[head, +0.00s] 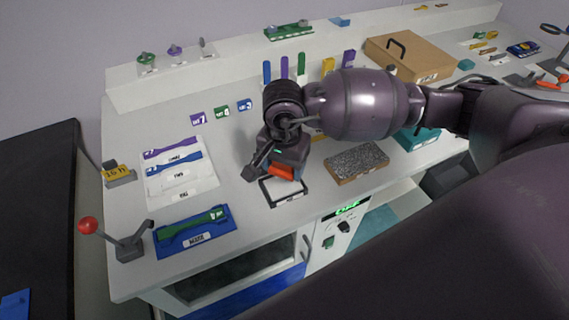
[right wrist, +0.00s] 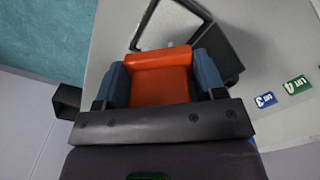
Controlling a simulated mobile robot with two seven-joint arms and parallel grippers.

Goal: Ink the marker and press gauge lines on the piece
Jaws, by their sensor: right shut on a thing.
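My right gripper (head: 278,172) is shut on an orange marker (head: 281,172), just over a dark-framed pad (head: 303,188) with a pale inside. In the right wrist view, the orange marker (right wrist: 160,78) sits between the two blue-grey fingers. The dark frame of the pad (right wrist: 228,55) shows behind it. I cannot tell whether the marker touches the pad. A green dumbbell-shaped piece (head: 192,229) lies on a blue plate (head: 228,222) at the front left of the bench. My left gripper is not in view.
A red-knobbed lever (head: 130,243) stands left of the blue plate. A white tray (head: 200,184) holds purple and blue dumbbell strips behind it. A grey speckled block (head: 357,162) lies right of the pad. A cardboard-coloured box (head: 410,58) stands at the back right.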

